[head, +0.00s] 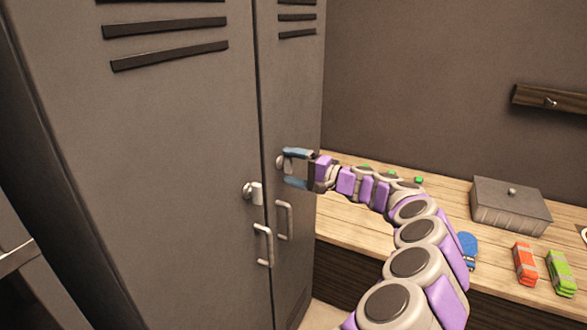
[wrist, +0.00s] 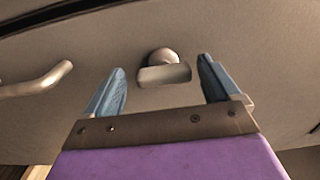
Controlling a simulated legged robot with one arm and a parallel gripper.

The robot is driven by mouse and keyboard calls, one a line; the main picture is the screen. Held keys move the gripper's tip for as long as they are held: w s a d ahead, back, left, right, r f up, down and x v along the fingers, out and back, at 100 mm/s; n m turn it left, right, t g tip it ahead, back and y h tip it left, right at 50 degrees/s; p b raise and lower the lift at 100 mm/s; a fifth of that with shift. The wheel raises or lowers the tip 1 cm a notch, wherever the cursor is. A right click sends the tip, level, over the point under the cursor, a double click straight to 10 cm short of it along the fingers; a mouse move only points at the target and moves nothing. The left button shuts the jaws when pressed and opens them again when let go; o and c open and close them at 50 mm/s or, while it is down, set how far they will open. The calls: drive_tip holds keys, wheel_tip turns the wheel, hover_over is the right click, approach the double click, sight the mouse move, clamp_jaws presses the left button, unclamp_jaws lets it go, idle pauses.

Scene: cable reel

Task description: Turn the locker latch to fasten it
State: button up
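The grey locker (head: 165,150) has two doors. The right door has a small metal latch (head: 283,164), partly covered by my gripper in the head view. In the wrist view this latch (wrist: 163,73) is a round knob with a flat bar lying roughly crosswise. My gripper (head: 294,168) has blue fingers and is open at the right door. In the wrist view my gripper (wrist: 163,85) has one finger on each side of the latch, with gaps visible on both sides. A second latch (head: 253,192) is on the left door, with its bar hanging about upright.
Door handles sit below the latches, on the left door (head: 264,245) and the right door (head: 284,220). A wooden bench (head: 345,215) at right holds a grey box (head: 510,205), an orange bundle (head: 525,263), a green bundle (head: 562,272) and a blue item (head: 468,248).

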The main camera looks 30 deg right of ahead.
drive_tip(key=shift+s+d+r, duration=0.1)
drive_tip(key=shift+s+d, duration=0.2)
drive_tip(key=shift+s, duration=0.05)
drive_tip(key=p+v, duration=0.3)
drive_tip(key=v, duration=1.3)
drive_tip(key=shift+s+d, duration=0.2)
